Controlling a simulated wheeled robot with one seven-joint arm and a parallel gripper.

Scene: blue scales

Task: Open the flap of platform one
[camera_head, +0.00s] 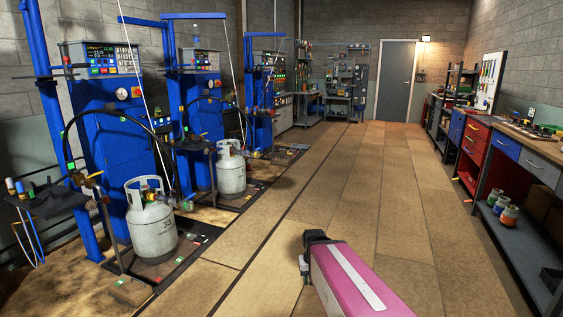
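Several blue scale stations stand in a row along the left wall. The nearest station has a low dark floor platform (190,256) bearing a grey gas cylinder (152,232). Small coloured buttons or markers lie along the platform's edge, and a small brown block (130,291) sits at its front corner. I cannot tell which part is the flap or whether it is open. No number naming platform one is readable. My pink arm reaches in from the bottom, right of the platform and apart from it. Its dark end (312,243) shows, but the fingers cannot be made out.
A second cylinder (231,172) stands on the farther platform. A black stand (50,203) is at the far left. A workbench with red and blue drawers (473,140) lines the right side. The wooden floor between is clear up to the grey door (396,82).

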